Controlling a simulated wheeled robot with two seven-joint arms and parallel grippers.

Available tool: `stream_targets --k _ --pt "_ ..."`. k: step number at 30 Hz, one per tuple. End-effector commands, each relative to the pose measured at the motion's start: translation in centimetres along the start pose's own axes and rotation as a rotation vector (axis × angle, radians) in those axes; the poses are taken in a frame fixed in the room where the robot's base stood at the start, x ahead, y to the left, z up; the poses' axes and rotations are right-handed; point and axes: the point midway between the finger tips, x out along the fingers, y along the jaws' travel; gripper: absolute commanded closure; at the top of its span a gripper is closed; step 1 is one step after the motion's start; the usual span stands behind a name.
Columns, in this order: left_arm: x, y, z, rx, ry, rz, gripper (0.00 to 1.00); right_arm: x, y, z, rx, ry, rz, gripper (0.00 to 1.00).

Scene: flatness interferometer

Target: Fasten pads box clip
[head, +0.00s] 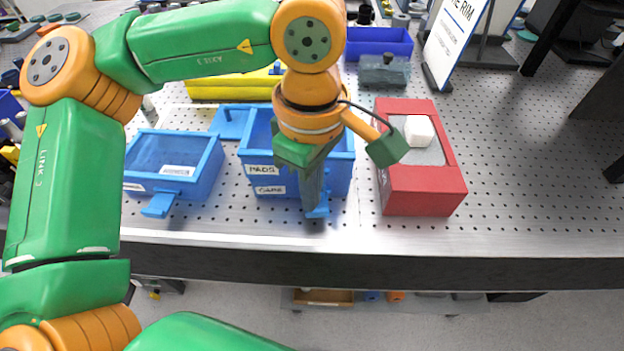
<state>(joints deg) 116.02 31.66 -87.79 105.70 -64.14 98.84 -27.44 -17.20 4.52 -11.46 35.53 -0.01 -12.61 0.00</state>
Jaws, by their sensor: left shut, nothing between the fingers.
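The blue pads box (268,182) stands on the perforated bench top, with labels reading PADS and CARE on its front wall. A blue clip tab (318,211) sticks out at the foot of its front, right of the labels. My left gripper (314,204) points down in front of the box, its fingers shut and empty, right at the clip; I cannot tell whether they touch it. My left wrist and forearm hide much of the box's top and inside. My right gripper is not in view.
A red box (424,193) holding a white block (419,131) stands close on the right. A yellow case (222,88) lies behind. The bench at far right (540,180) is clear.

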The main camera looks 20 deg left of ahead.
Motion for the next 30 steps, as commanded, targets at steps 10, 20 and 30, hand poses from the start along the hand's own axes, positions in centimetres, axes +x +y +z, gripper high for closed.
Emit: stream_targets --k 10,20,30 --pt "-4.0 0.0 0.0 -0.001 -0.001 0.000 1.00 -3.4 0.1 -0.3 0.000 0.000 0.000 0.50" --pt "-7.7 0.0 0.0 -0.001 -0.001 0.000 1.00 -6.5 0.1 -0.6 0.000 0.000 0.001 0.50" --pt "-7.9 0.0 0.0 0.000 0.000 0.000 1.00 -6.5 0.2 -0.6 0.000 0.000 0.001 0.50"
